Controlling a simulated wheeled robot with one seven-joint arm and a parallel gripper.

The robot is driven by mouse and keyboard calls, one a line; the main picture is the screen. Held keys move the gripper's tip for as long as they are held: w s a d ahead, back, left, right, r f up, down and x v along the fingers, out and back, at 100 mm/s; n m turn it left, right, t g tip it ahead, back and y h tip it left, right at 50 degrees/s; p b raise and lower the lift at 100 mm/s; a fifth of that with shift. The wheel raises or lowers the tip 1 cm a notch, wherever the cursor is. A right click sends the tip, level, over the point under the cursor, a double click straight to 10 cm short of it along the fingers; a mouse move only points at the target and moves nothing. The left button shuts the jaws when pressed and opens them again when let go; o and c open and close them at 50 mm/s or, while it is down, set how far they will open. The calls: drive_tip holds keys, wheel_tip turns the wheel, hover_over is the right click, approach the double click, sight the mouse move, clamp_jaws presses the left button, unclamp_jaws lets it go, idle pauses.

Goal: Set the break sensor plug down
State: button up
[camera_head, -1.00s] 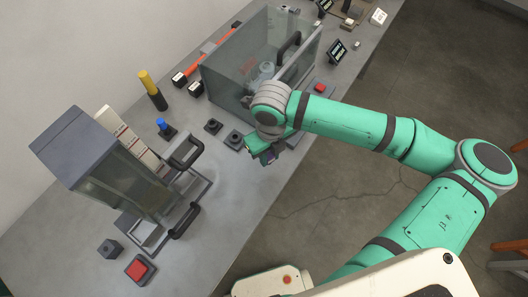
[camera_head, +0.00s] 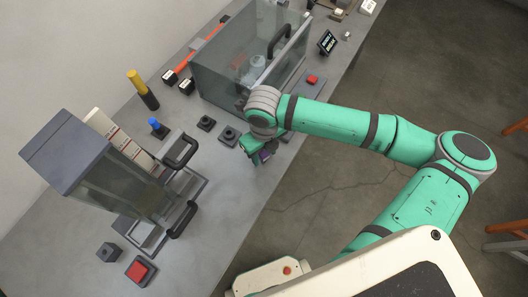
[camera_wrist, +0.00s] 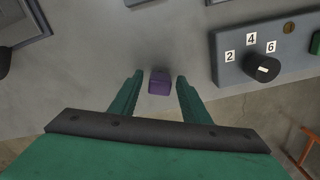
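A small purple block (camera_wrist: 159,82), which I take to be the break sensor plug, is between my gripper's fingertips in the wrist view. A gap shows on each side of it. My gripper (camera_wrist: 160,78) is open around it. In the head view my gripper (camera_head: 256,148) is low over the bench near its front edge, and the purple block (camera_head: 265,155) shows partly beside it. I cannot tell exactly whether its underside touches the bench.
Two small dark square bases (camera_head: 228,136) (camera_head: 206,123) are left of my gripper. A glass-walled box (camera_head: 245,70) stands behind. A panel with a knob (camera_wrist: 262,68) is right in the wrist view. A glass-fronted cabinet (camera_head: 110,165) and red button (camera_head: 141,269) are at left.

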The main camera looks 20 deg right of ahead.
sight(263, 153)
drive_tip(key=shift+w, duration=0.1)
drive_tip(key=shift+w+r, duration=0.1)
drive_tip(key=shift+r, duration=0.4)
wheel_tip(263, 153, up, 11)
drive_tip(key=shift+s+r, duration=0.15)
drive_tip(key=shift+s, duration=0.05)
idle(0.5)
